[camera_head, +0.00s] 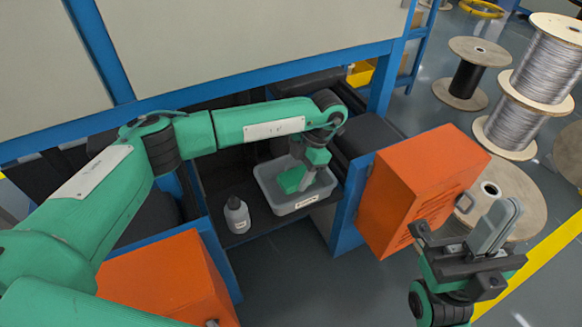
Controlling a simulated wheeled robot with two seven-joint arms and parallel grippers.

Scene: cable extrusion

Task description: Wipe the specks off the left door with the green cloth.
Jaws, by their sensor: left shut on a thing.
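My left gripper (306,182) points down into the tub and is shut on the cloth. The orange left door (170,277) stands open at the lower left, partly covered by my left arm. I can make out no specks on the part of it that shows. My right gripper (494,228) is raised at the lower right, in front of the orange right door. Its grey fingers show close together, and I cannot tell whether they are parted.
A grey bottle (236,215) with a dark cap stands left of the tub on the dark shelf (262,226). The orange right door (425,187) stands open, beside a blue frame post (349,205). Cable spools (515,112) stand on the floor at the right. Floor between the doors is clear.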

